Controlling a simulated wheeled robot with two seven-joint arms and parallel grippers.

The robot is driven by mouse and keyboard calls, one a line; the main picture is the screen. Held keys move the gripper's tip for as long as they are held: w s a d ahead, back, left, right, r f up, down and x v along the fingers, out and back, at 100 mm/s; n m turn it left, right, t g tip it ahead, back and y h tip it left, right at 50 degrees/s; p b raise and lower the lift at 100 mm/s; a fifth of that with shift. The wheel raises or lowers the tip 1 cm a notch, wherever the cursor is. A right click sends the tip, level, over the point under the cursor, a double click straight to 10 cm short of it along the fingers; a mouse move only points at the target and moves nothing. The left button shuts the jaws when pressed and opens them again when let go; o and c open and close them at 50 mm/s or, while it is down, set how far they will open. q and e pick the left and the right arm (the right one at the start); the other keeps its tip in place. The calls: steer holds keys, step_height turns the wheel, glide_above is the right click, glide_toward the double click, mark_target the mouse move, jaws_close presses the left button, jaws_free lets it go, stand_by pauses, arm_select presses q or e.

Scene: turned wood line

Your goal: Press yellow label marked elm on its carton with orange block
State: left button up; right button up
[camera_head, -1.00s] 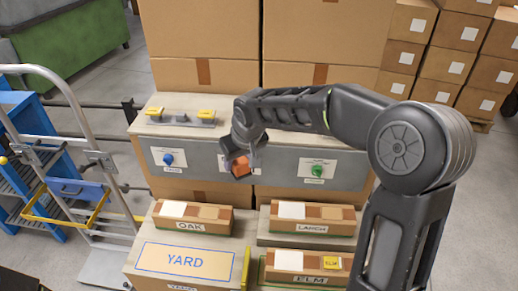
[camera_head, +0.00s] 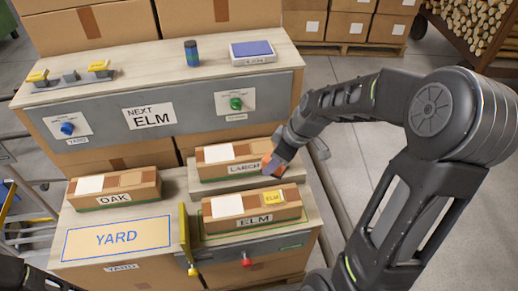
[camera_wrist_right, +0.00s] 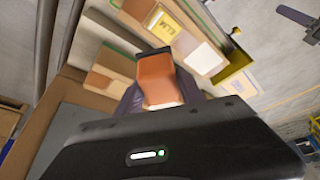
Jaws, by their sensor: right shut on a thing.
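The elm carton (camera_head: 249,203) lies on the lower right stand, with a white patch at its left and the yellow elm label (camera_head: 273,198) on its top right. It also shows in the right wrist view (camera_wrist_right: 185,43). My right gripper (camera_head: 279,160) is shut on the orange block (camera_head: 268,165), beside the right end of the larch carton (camera_head: 233,153), behind and above the elm label. The orange block fills the jaws in the right wrist view (camera_wrist_right: 158,75) and is apart from the label. My left gripper is out of view.
The oak carton (camera_head: 147,188) is at the left behind the YARD panel (camera_head: 117,237). A yellow upright bar (camera_head: 185,238) stands just left of the elm carton. A NEXT ELM sign (camera_head: 150,116), blue knob (camera_head: 68,128) and green knob (camera_head: 236,104) are on the grey panel behind.

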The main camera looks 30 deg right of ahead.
mark_target(276, 175)
steer(key=f+n, duration=0.1)
steer(key=s+f+n+g+y+b, duration=0.1)
steer(key=n, duration=0.1)
steer(key=shift+s+f+n, duration=0.2)
steer(key=shift+s+n, duration=0.1)
steer(key=n, duration=0.1)
steer(key=s+a+n+g, duration=0.1)
steer(key=n, duration=0.1)
steer(key=shift+a+f+n+y+b, duration=0.1)
steer(key=shift+f+n+y+b, duration=0.05)
steer(key=shift+n+y+b, duration=0.2)
steer(key=shift+c, duration=0.7)
steer(key=shift+f, duration=0.1)
steer(key=shift+f+b, duration=0.25)
steer(key=shift+b, duration=0.1)
jaws_close()
steer(key=shift+f+b, duration=1.55)
steer(key=shift+f, duration=1.05)
steer(key=shift+f+b, duration=0.4)
